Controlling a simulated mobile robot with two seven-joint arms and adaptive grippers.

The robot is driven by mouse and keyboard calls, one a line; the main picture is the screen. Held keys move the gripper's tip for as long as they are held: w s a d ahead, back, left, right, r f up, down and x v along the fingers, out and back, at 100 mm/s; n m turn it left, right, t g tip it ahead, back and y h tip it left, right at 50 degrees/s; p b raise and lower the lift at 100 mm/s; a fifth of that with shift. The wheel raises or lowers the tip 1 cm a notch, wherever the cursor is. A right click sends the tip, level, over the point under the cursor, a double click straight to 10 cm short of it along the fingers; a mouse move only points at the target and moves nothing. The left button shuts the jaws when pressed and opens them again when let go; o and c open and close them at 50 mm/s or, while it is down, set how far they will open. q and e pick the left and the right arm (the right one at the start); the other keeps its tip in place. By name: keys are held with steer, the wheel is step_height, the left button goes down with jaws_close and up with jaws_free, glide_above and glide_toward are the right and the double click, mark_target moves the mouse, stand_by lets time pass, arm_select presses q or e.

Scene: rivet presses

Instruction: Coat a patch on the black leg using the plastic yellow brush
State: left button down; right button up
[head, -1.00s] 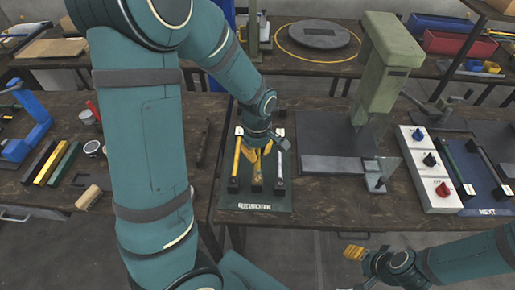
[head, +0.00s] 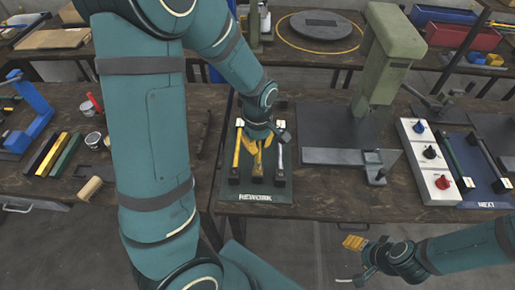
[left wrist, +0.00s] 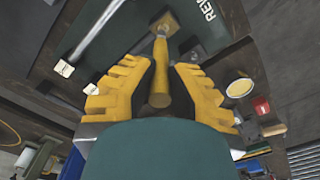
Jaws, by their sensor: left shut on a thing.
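The yellow brush (left wrist: 161,60) lies between the yellow fingers of my left gripper (left wrist: 160,90) in the left wrist view, its handle end towards my palm and its flat head near the tray lettering. In the head view, my left gripper (head: 256,143) is over the dark green REWORK tray (head: 240,197), with the brush (head: 257,168) under it, between a yellow bar and a silver bar. A black bar (head: 43,148), probably the black leg, lies on the left bench beside yellow and green bars. My right gripper (head: 356,250) is low at right; its opening is unclear.
A green press (head: 380,60) with a grey plate stands right of the tray. A white control box (head: 427,165) and the blue NEXT tray (head: 490,190) lie further right. Small cans (head: 93,140) and a wooden-handled brush (head: 90,188) are on the left bench.

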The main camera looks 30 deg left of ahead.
arm_select(q)
steer(key=shift+w+a, duration=0.3)
steer(key=shift+w, duration=0.2)
steer(key=shift+r, duration=0.15)
step_height(320, 180, up, 6)
steer(key=p, duration=0.5)
step_height(320, 180, up, 3)
steer(key=p, duration=0.3)
stand_by(0.5)
stand_by(0.5)
